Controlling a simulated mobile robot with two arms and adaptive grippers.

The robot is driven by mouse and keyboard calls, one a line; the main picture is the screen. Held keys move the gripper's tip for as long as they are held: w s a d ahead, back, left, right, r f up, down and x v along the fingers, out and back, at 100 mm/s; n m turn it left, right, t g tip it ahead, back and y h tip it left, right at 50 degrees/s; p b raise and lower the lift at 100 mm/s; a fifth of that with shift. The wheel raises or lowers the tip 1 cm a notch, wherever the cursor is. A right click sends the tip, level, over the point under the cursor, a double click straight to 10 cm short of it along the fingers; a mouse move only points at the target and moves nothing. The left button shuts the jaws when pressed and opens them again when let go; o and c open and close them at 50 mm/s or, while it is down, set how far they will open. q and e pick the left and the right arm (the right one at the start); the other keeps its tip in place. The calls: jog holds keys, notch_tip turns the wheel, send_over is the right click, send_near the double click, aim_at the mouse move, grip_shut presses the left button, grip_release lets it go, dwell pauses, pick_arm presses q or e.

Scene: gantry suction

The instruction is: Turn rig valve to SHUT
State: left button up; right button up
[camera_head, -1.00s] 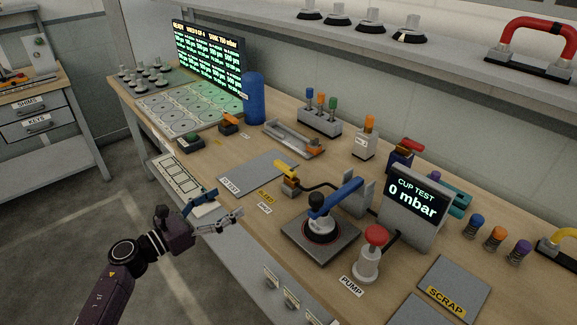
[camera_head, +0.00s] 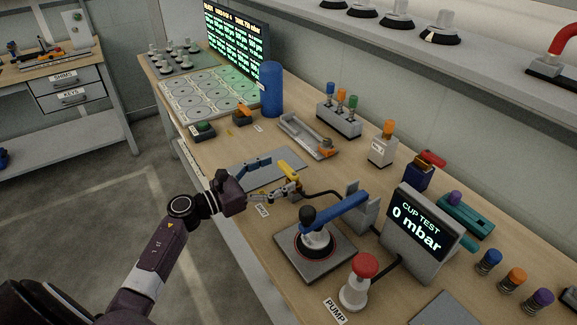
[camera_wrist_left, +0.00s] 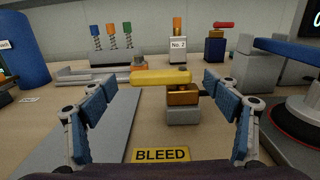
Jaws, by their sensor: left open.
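The rig valve has a yellow lever (camera_head: 291,169) on a brass body and small grey base. In the left wrist view, the lever (camera_wrist_left: 160,77) lies level and points left from the brass body (camera_wrist_left: 184,96). The BLEED label (camera_wrist_left: 160,155) lies in front of it. My left gripper (camera_head: 279,176) is open at the valve. In the wrist view its fingers (camera_wrist_left: 161,82) stand left and right of the lever, with no visible grip. My right gripper is not in view.
A blue-armed suction cup stand (camera_head: 315,240), the red-topped pump (camera_head: 358,283) and the CUP TEST display (camera_head: 418,225) stand right of the valve. A black hose runs from the valve. A grey tray (camera_head: 300,133) lies behind it. A flat grey plate (camera_head: 240,171) lies left.

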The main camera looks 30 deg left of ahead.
aim_at(284, 171)
pick_arm(q)
jog(key=x, duration=0.3)
jog(key=shift+w+d, duration=0.15)
jog(key=shift+w, duration=0.1)
jog(key=shift+f, duration=0.1)
jog(key=shift+c, duration=0.3)
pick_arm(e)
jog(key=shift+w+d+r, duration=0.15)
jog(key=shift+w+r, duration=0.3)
pick_arm(q)
jog(key=c, duration=1.7)
jog(key=shift+o, duration=0.2)
jog(key=shift+p, duration=0.3)
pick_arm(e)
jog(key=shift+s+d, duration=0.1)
